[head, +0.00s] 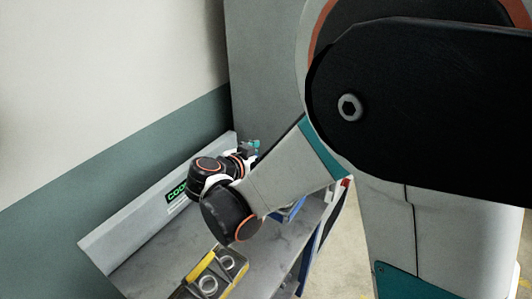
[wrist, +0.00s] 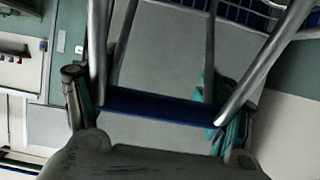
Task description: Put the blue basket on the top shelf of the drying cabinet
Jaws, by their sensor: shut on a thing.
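In the wrist view, my gripper (wrist: 152,108) has its teal-padded fingers at either side of a blue handle bar and is shut on it. The bar belongs to the blue basket (wrist: 242,13), whose wire mesh shows at the top right. Grey metal side bars run up from the handle, and much of the basket is cut off. In the head view, my arm hides most of the gripper, and only small teal parts (head: 256,144) show beyond the wrist. I cannot make out the drying cabinet or its top shelf for certain in either view.
A grey bench (head: 165,254) with a green-lettered back board (head: 130,229) stands under my arm. A yellow-edged fixture (head: 228,265) with rings is on its near part. Blue items (head: 290,211) show by its right side. A large grey panel (head: 263,65) rises behind.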

